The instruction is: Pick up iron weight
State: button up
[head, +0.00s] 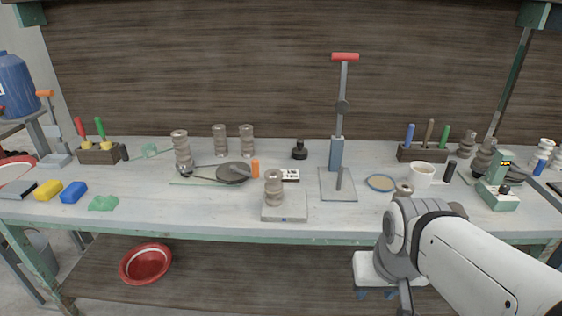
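A small black weight with a knob on top, which looks like the iron weight (299,151), stands upright on the workbench (330,222) toward the back, left of the upright lever press. Nothing touches it, and clear bench surrounds it. My arm comes in from the lower right, in front of the bench, with a grey joint near the bench's front edge. My gripper does not show clearly; the end of the arm is hidden or out of frame.
The tall press (337,155) with a red handle stands right of the weight. In front are a white label block (290,175), an orange cylinder (255,169) and a stack of grey rings (273,188) on a slab. A cup (422,174) stands at right.

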aim_at(300, 153)
jog(key=z, duration=0.05)
jog(key=k, duration=0.5)
jog(key=u, duration=0.5)
jog(key=i, duration=1.9)
jog(key=z, duration=0.45)
